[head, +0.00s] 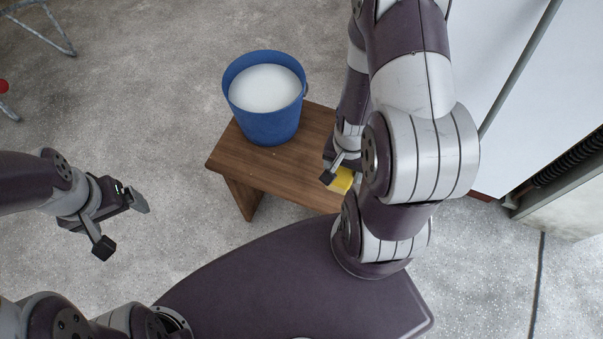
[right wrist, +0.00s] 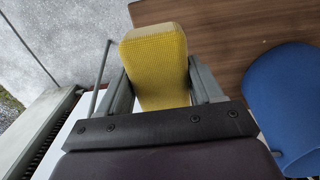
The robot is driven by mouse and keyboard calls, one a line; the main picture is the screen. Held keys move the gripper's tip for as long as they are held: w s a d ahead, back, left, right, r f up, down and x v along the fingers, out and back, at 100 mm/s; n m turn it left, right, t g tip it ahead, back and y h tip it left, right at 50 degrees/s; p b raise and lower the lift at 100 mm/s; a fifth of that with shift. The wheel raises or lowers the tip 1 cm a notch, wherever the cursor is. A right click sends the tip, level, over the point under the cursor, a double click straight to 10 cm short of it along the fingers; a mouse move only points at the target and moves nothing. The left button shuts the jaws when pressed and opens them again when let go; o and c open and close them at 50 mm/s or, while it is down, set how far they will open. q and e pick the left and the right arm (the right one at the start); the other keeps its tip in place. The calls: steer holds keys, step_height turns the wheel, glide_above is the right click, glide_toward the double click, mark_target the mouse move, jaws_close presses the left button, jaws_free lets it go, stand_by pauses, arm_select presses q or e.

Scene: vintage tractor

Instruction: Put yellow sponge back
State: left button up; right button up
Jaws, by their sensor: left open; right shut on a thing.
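The yellow sponge (right wrist: 155,70) is held between the fingers of my right gripper (right wrist: 158,88), which is shut on it. In the head view the sponge (head: 342,180) shows as a small yellow patch at the right end of the wooden stool, partly hidden by my right gripper (head: 338,172) and arm. I cannot tell whether the sponge touches the stool top. My left gripper (head: 125,222) is open and empty over the floor, left of the stool.
A blue bucket (head: 268,125) filled with whitish liquid stands on the wooden stool (head: 250,165); it also shows at the right of the right wrist view (right wrist: 285,100). A white panel (head: 545,90) is at the right. The floor left of the stool is clear.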

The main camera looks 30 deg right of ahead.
glide_above(301, 174)
steer(key=f, duration=0.6)
steer(key=shift+s+d+f, duration=0.1)
steer(key=shift+s+d, duration=0.05)
steer(key=shift+s, duration=0.15)
steer(key=f, duration=0.1)
steer(key=f+b, duration=0.1)
steer(key=f, duration=0.1)
steer(key=f+b, duration=0.1)
steer(key=shift+w+f, duration=0.15)
steer(key=shift+w, duration=0.1)
steer(key=shift+f+b, duration=0.2)
steer(key=shift+b, duration=0.1)
steer(key=shift+c, duration=0.4)
steer(key=shift+r, duration=0.1)
steer(key=o, duration=1.1)
